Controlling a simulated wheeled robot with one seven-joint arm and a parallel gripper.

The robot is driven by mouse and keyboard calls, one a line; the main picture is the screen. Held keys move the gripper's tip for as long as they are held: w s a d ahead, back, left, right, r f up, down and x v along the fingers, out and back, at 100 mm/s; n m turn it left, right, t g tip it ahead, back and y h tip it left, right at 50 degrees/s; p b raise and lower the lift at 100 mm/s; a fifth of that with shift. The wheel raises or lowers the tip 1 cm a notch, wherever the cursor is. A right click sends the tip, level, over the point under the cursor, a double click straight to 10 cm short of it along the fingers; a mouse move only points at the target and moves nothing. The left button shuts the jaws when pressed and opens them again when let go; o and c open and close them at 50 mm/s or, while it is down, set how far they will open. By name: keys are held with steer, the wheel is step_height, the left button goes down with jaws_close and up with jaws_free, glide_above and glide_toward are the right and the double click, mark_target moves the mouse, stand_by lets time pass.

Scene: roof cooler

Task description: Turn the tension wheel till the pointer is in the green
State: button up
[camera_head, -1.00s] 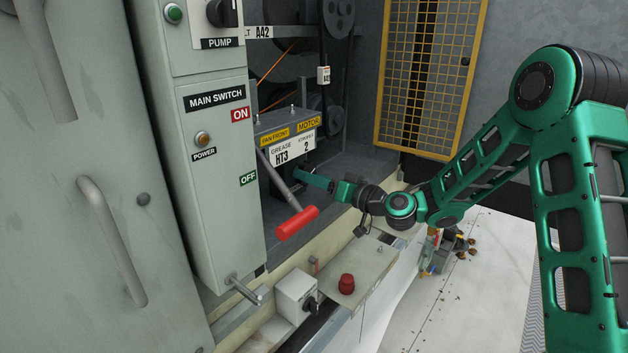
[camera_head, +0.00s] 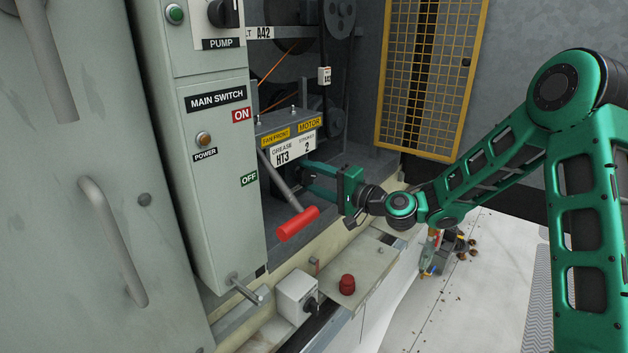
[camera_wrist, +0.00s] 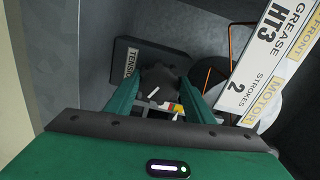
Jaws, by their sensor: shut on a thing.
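The dark lobed tension wheel (camera_wrist: 160,84) shows in the wrist view, beside a dark plate lettered TENSION (camera_wrist: 131,66). My gripper (camera_head: 303,180) reaches into the machine bay under the HT3 label; in the wrist view my gripper (camera_wrist: 160,92) has one finger on each side of the wheel and is shut on it. A small gauge strip (camera_wrist: 172,108) with red, yellow and green patches shows just below the wheel, partly covered. A pale mark shows on or near the wheel; I cannot tell where the pointer stands. In the head view the wheel is hidden.
A lever with a red grip (camera_head: 296,224) slants out close to the left of my gripper. The grey switch cabinet (camera_head: 217,180) stands further left. A yellow mesh guard (camera_head: 430,80) is behind, and a red button (camera_head: 347,284) sits on the ledge below.

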steer(key=m, duration=0.5)
steer(key=shift+w+d+m, duration=0.1)
steer(key=shift+d+m, duration=0.05)
steer(key=shift+m, duration=1.95)
steer(key=o, duration=1)
steer(key=shift+f, duration=0.1)
steer(key=v, duration=1)
steer(key=shift+s+d, duration=0.25)
